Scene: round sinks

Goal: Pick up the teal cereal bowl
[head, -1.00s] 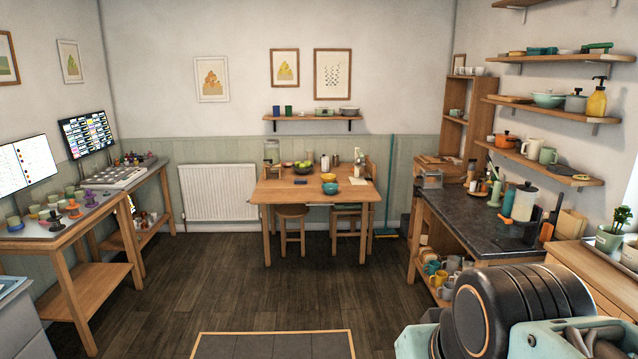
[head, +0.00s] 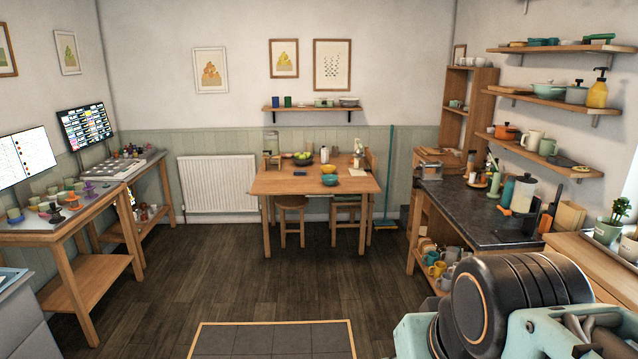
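A small teal bowl (head: 330,182) sits upright near the front right part of the wooden table (head: 275,185) at the far wall. A yellow bowl (head: 328,170) is just behind it. Part of my arm shows at the lower right, far from the table. My gripper is not in view.
A fruit bowl (head: 303,159) is on the table, with chairs below. A dark counter (head: 455,215) runs along the right, with desks (head: 75,225) on the left. The wooden floor (head: 255,275) between is clear, with a framed grey mat (head: 270,340) in front.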

